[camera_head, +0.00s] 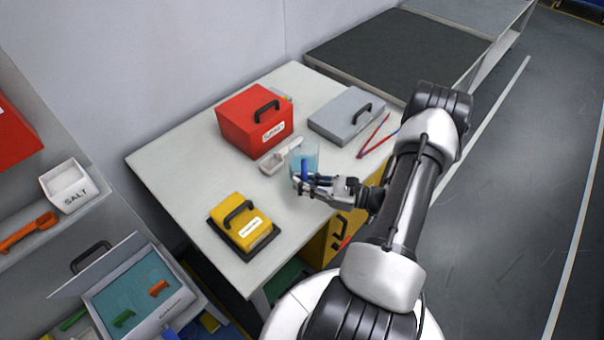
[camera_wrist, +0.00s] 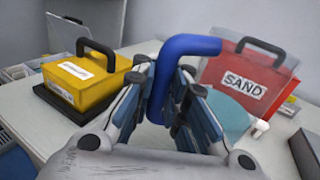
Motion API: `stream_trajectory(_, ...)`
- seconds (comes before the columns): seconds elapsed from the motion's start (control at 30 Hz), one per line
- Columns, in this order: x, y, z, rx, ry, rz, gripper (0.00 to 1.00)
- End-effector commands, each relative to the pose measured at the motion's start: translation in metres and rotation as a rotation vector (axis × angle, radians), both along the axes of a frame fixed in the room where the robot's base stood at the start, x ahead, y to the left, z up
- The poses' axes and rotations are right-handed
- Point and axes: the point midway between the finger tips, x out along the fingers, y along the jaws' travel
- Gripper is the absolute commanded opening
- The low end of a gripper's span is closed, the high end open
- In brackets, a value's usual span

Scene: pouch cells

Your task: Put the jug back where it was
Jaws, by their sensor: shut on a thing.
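The jug (camera_head: 304,154) is a clear, bluish vessel with a blue handle. It is at the table's middle, in front of the red box. My gripper (camera_head: 312,181) is shut on the jug's blue handle (camera_wrist: 188,46), which rises between the fingers in the wrist view. The jug's bluish body (camera_wrist: 226,118) shows behind the right finger there. The fingers hide part of the jug, and I cannot tell whether its base touches the table.
The white table (camera_head: 185,185) holds a red box labelled SAND (camera_wrist: 245,82), a yellow box (camera_head: 243,227) on a dark base, a grey case (camera_head: 345,118), a white scoop (camera_head: 272,163) and red tongs (camera_head: 374,136). The table's left part is clear.

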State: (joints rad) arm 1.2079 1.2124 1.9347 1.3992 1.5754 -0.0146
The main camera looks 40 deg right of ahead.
Motion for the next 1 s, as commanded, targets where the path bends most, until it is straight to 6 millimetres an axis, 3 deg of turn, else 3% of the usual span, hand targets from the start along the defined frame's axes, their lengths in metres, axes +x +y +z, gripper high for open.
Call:
stream_trajectory(0.27, 0.0, -0.001, -0.014, -0.002, -0.007, 0.0, 0.0)
stream_trajectory(0.5, 0.0, -0.001, -0.046, -0.001, -0.006, 0.0, 0.0)
stream_trajectory(0.93, 0.0, -0.001, -0.051, -0.003, -0.007, 0.0, 0.0)
stream_trajectory(0.97, 0.0, 0.0, -0.053, -0.001, -0.001, 0.0, 0.11)
stream_trajectory(1.0, 0.0, 0.0, -0.053, -0.001, -0.001, 0.0, 0.13)
